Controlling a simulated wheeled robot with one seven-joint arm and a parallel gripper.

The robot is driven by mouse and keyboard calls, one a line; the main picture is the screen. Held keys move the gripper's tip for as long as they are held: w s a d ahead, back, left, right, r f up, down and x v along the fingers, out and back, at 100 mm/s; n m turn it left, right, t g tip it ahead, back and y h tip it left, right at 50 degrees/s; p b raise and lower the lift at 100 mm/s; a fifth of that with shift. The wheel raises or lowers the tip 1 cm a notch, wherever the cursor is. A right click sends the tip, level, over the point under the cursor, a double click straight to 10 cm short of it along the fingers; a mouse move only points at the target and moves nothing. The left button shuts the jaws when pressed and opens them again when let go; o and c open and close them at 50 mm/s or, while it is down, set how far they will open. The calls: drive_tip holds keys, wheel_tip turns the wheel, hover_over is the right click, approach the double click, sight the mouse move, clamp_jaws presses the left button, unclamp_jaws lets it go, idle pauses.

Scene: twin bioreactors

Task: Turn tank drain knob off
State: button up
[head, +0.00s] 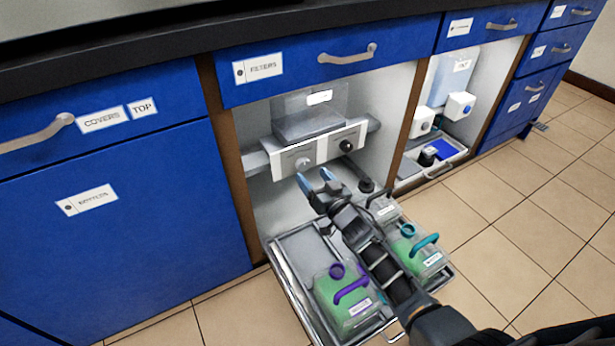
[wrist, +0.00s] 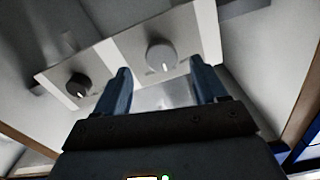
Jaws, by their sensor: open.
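A light control panel (head: 322,150) sits under a clear tank (head: 310,112) in the open cabinet bay. It carries a grey knob (head: 303,163) and a black knob (head: 346,146); their labels are too small to read, so I cannot tell which is the tank drain. My gripper (head: 314,177) is open and empty, just in front of and below the grey knob. In the wrist view, the grey knob (wrist: 161,56) shows between and beyond the blue fingertips (wrist: 160,78), apparently untouched. The black knob (wrist: 78,86) is left of the fingers there.
A pulled-out tray (head: 290,285) below holds a green container with a purple handle (head: 345,297) and one with a teal handle (head: 420,252). My arm passes above it. A blue drawer (head: 330,68) overhangs the bay. Another open bay (head: 445,110) lies right; tiled floor is clear beyond.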

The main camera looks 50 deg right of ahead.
sight(305, 167)
drive_tip(key=shift+b+x, duration=1)
drive_tip(key=shift+x, duration=0.95)
drive_tip(key=shift+a, duration=0.1)
drive_tip(key=c, duration=1.1)
drive_tip(key=shift+o, duration=0.2)
drive_tip(key=n, duration=0.4)
drive_tip(key=shift+n, duration=0.3)
drive_tip(key=n, duration=0.4)
drive_tip(key=shift+n, duration=0.3)
